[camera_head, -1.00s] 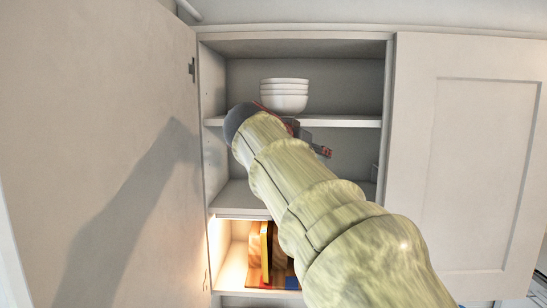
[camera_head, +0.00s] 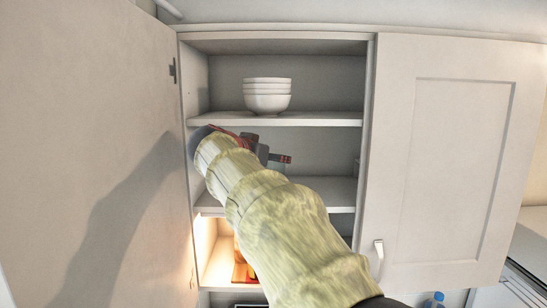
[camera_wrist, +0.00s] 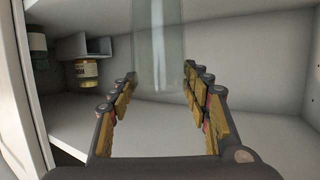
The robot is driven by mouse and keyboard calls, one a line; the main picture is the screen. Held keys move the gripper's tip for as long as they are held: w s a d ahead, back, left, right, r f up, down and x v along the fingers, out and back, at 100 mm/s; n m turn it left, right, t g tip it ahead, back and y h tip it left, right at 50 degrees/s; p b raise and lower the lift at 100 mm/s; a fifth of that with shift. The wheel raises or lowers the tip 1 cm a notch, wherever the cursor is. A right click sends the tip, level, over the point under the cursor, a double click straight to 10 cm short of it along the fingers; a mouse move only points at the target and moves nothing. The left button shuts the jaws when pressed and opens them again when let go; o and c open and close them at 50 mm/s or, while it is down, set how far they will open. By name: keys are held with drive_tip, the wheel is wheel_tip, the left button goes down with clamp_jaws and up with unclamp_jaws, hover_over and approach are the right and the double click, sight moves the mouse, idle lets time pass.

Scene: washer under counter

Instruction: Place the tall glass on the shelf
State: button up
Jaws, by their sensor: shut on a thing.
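The tall glass (camera_wrist: 158,45) is clear and stands out faintly between the two padded fingers of my gripper (camera_wrist: 160,82) in the wrist view. The gripper is shut on it. In the head view my gripper (camera_head: 268,154) is in the open cabinet, below the upper shelf (camera_head: 330,118) and above the middle shelf (camera_head: 325,192). My arm hides much of the gripper there, and I cannot make out the glass clearly. Whether the glass touches a shelf cannot be told.
White stacked bowls (camera_head: 267,95) stand on the upper shelf. An open cabinet door (camera_head: 90,150) is at the left, a shut door (camera_head: 460,160) at the right. The wrist view shows a jar (camera_wrist: 87,73) at the left. The middle shelf's right part looks clear.

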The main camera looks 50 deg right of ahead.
drive_tip(key=shift+f+b, duration=0.2)
drive_tip(key=shift+b, duration=0.1)
drive_tip(key=o, duration=1.7)
drive_tip(key=shift+o, duration=0.2)
drive_tip(key=shift+r, duration=0.1)
drive_tip(key=b+v, duration=0.1)
drive_tip(key=v, duration=0.7)
drive_tip(key=s+a+f+n+t+y, duration=0.1)
drive_tip(key=s+a+f+n+y, duration=0.3)
drive_tip(key=a+f, duration=0.7)
drive_tip(key=s+a+f+n+t+y, duration=0.1)
drive_tip(key=s+a+f+n+y, duration=0.4)
drive_tip(key=a+f, duration=0.7)
drive_tip(key=s+a+f+n+y, duration=0.5)
drive_tip(key=a+f, duration=0.7)
drive_tip(key=f, duration=0.4)
drive_tip(key=shift+s+n+t, duration=0.4)
drive_tip(key=shift+s+n, duration=0.3)
drive_tip(key=shift+n, duration=0.2)
